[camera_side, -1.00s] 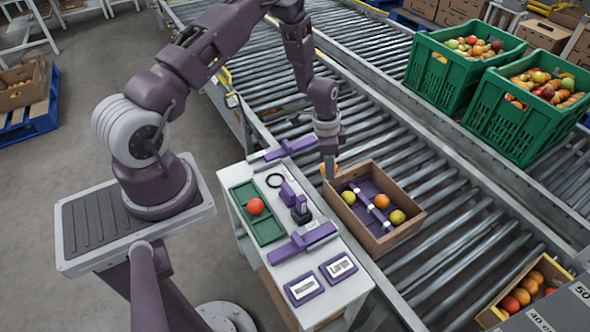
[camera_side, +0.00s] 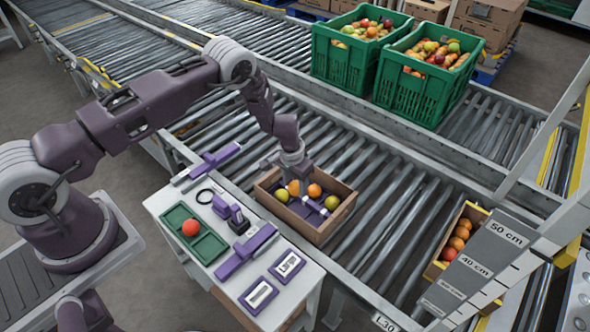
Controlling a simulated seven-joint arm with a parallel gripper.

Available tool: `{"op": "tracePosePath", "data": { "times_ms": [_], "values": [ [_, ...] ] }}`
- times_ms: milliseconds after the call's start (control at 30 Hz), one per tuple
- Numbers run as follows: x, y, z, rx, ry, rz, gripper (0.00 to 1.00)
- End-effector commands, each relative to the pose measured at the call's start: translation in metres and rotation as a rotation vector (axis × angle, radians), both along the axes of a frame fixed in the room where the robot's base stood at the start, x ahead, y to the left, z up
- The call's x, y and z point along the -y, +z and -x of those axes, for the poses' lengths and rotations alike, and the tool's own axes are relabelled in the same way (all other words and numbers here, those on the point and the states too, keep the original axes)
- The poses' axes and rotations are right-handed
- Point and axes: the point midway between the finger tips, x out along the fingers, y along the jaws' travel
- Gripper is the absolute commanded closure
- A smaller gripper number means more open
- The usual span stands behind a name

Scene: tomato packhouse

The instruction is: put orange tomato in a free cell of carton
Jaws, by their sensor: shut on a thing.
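My gripper (camera_side: 296,178) points down over the back left part of the carton and is shut on an orange tomato (camera_side: 293,188), partly hidden by the fingers. The carton (camera_side: 287,222) is an open brown box with a purple insert and white-marked dividers. In it, a yellow-green tomato (camera_side: 281,196) sits at the left, another orange tomato (camera_side: 314,190) at the back, and a second yellow-green tomato (camera_side: 332,202) at the right. I cannot tell whether the held tomato touches the insert.
The carton stands on a roller conveyor (camera_side: 385,205). Green crates (camera_side: 335,65) of fruit stand behind; a smaller fruit box (camera_side: 435,270) is at right.

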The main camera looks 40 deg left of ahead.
Motion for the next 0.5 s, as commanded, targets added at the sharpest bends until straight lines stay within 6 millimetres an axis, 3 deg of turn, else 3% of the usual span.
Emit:
{"op": "tracePosePath", "data": {
  "times_ms": [67, 500],
  "values": [
    [0.000, -0.015, 0.000, -0.001, -0.001, 0.000, 0.74],
    [0.000, -0.063, 0.000, 0.000, -0.002, 0.000, 0.74]
  ]
}}
